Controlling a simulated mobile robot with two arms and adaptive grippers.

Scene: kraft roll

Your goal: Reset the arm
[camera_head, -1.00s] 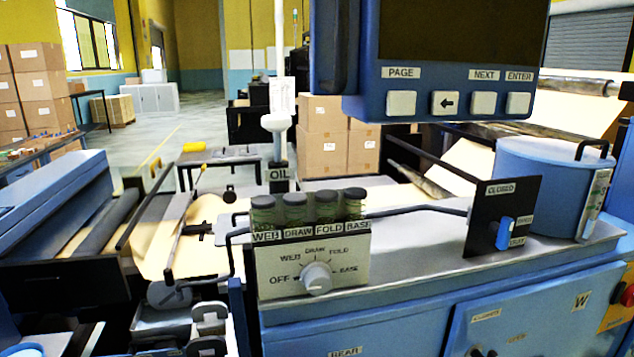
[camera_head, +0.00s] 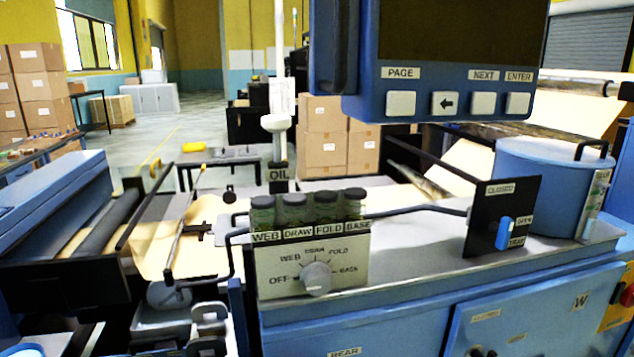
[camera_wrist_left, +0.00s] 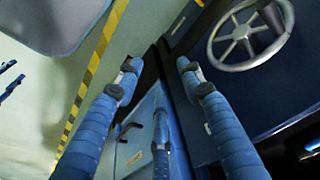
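I cannot make out the left gripper in the head view. In the head view a selector knob (camera_head: 316,278) sits on a white panel marked OFF, WEB, DRAW, FOLD and BASE.
Several dark-capped jars (camera_head: 308,206) stand behind the selector panel. A black plate with a blue lever (camera_head: 504,232) and a blue drum (camera_head: 548,188) stand to the right. A console (camera_head: 445,80) hangs above. Yellow-black floor tape (camera_wrist_left: 95,75) crosses open floor in the wrist view.

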